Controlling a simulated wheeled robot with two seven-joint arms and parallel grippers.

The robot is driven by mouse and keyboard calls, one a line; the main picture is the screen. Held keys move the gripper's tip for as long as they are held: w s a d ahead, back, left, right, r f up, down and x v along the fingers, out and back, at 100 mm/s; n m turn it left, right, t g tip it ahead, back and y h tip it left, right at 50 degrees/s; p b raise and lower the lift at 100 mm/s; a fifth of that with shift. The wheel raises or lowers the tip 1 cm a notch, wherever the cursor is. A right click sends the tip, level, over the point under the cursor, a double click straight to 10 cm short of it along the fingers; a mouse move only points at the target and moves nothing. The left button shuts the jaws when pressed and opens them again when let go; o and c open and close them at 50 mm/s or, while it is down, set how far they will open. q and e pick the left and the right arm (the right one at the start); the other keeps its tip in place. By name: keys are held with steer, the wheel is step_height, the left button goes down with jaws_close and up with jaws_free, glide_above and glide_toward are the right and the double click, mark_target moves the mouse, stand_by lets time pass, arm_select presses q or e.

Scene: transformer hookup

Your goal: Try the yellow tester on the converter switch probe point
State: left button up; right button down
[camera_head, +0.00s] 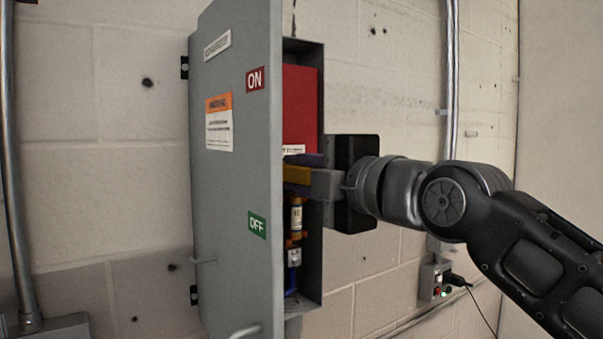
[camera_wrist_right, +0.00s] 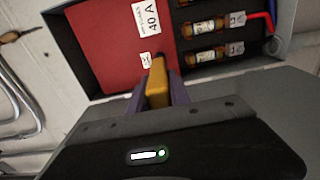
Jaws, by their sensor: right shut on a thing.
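The yellow tester (camera_head: 297,174) is held in my right gripper (camera_head: 303,173) inside the open grey switch box. In the right wrist view the tester (camera_wrist_right: 157,82) sits between the fingers of my right gripper (camera_wrist_right: 160,92), its tip at or close to the lower edge of the red panel (camera_wrist_right: 105,45), by a small white label (camera_wrist_right: 146,60). I cannot tell whether the tip touches. The red panel (camera_head: 300,105) fills the upper part of the box in the head view. The probe point itself is not clearly seen. My left gripper is not in view.
The box's grey door (camera_head: 235,190) stands open on the left, with ON and OFF labels. Several fuses (camera_wrist_right: 205,27) sit beside the red panel, with red and blue wires. A conduit (camera_head: 450,80) and a small outlet box (camera_head: 433,281) are on the wall at right.

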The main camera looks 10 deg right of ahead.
steer(key=shift+w+a, duration=0.1)
steer(key=shift+w, duration=0.25)
stand_by(1.1)
steer(key=shift+s, duration=0.1)
stand_by(0.5)
steer(key=shift+s+d+b, duration=0.2)
steer(key=shift+s+b, duration=0.3)
steer(key=shift+b, duration=0.05)
steer(key=b+v, duration=0.2)
steer(key=v, duration=0.3)
steer(key=shift+s+d, duration=0.1)
steer(key=shift+s, duration=0.25)
